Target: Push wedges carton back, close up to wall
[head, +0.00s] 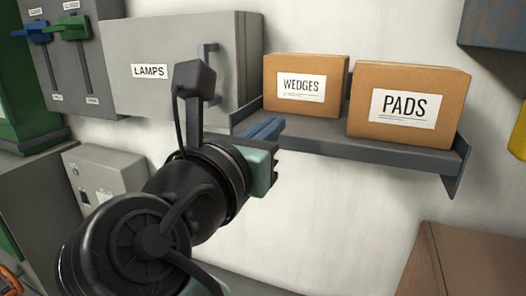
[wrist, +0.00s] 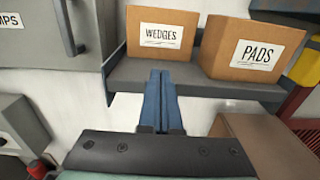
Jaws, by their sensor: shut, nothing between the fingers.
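The wedges carton (head: 304,86) is a brown box with a white WEDGES label. It stands upright on the left part of a grey wall shelf (head: 320,142), and also shows in the wrist view (wrist: 160,36). A strip of bare shelf shows in front of it. My gripper (head: 270,128) is at the shelf's left front edge, in front of and below the carton. Its blue fingers (wrist: 160,84) are shut and empty, pointing toward the carton, with a visible gap to it. The gap between carton and wall is hidden.
The PADS carton (head: 408,104) stands right of the wedges carton, nearer the front edge. The LAMPS cabinet (head: 170,62) with a handle is left of the shelf. The shelf has raised end brackets (head: 456,165). A brown box (head: 465,262) is below right.

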